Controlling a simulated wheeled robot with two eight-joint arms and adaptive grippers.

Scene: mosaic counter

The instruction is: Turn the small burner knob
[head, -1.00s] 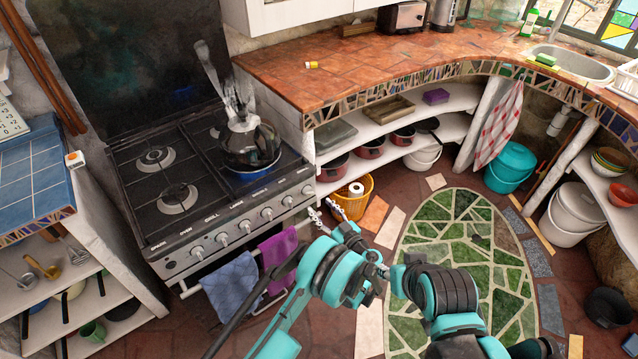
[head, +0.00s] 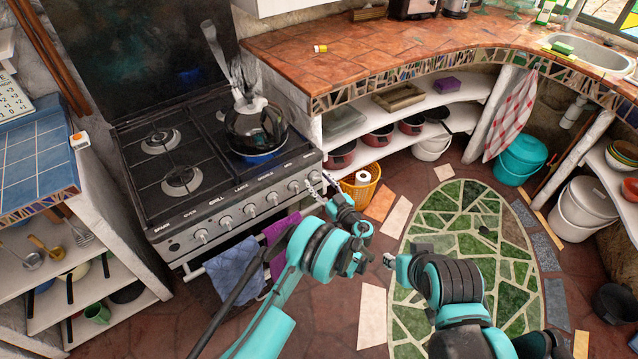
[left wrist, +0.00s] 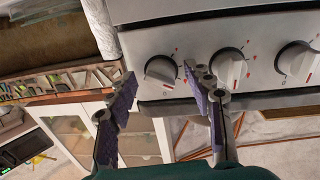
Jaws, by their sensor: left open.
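The stove's front panel carries a row of silver knobs (head: 249,210); the printed labels are too small for me to tell which is the small burner's. My left gripper (head: 321,186) is open and empty, close to the panel's right end in the head view. In the left wrist view, its fingers (left wrist: 165,97) are spread in front of the panel. The end knob (left wrist: 160,71) shows between and beyond them, apart from both. A second knob (left wrist: 229,66) is partly covered by the right-hand finger. My right arm shows at lower right, but its gripper is not clear.
A dark kettle (head: 256,126) stands on the stove (head: 140,190). A blue towel (head: 232,272) and a purple one hang on the front rail. A yellow basket (head: 361,188) stands on the floor beside the stove. The tiled counter (head: 400,52) curves away to the right.

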